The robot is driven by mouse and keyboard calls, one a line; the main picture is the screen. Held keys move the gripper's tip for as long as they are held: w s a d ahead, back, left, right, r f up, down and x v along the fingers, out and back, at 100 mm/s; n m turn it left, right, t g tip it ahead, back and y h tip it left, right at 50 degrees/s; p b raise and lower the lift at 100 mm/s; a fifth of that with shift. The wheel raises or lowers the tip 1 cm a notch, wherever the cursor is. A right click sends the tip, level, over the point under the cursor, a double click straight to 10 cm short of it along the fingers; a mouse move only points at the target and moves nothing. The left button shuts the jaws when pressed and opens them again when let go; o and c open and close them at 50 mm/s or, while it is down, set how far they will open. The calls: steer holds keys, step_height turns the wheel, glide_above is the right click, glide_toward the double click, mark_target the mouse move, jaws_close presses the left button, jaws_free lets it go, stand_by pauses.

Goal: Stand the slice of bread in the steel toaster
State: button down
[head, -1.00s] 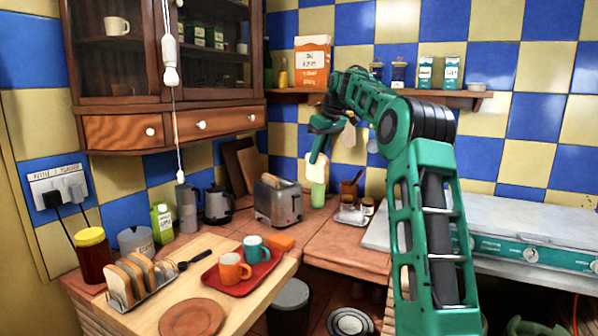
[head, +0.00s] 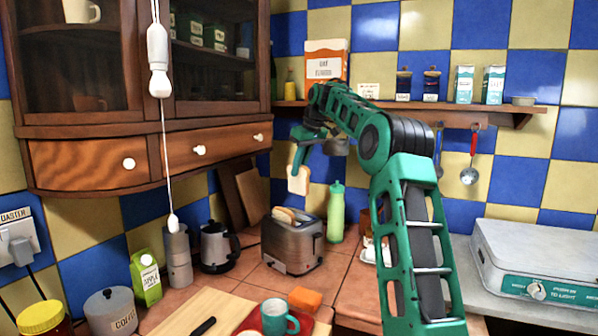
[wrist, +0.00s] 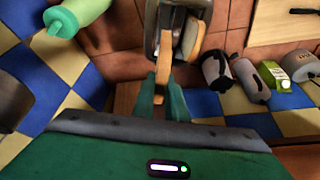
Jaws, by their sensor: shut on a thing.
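My gripper (head: 303,148) is shut on a slice of bread (head: 298,180), which hangs upright below the fingers. The steel toaster (head: 288,250) stands on the tiled counter, below and slightly left of the held slice in the head view. The slice looks clear of the toaster there. Other bread (head: 284,215) shows in the toaster's top. In the wrist view the held slice (wrist: 163,66) is edge-on between my fingertips (wrist: 161,95). It overlaps the toaster (wrist: 152,38) in that picture, beside the bread in its slot (wrist: 191,38); the exact height gap cannot be told.
A green bottle (head: 336,212) stands close right of the toaster. A kettle (head: 217,248), a grey grinder (head: 177,255) and a green carton (head: 146,278) stand to its left. A shelf (head: 420,106) is behind my arm. A teal mug (head: 277,318) is in front.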

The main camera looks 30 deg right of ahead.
steer(key=shift+w+a, duration=0.15)
steer(key=shift+w, duration=0.25)
steer(key=shift+w+a+f, duration=0.1)
steer(key=shift+a+f, duration=0.05)
steer(key=shift+f, duration=0.1)
steer(key=shift+d+f, duration=0.15)
steer(key=shift+f, duration=0.8)
steer(key=shift+d+f, duration=0.1)
steer(key=shift+f, duration=0.85)
step_height(320, 180, down, 8)
steer(key=shift+s+f, duration=0.2)
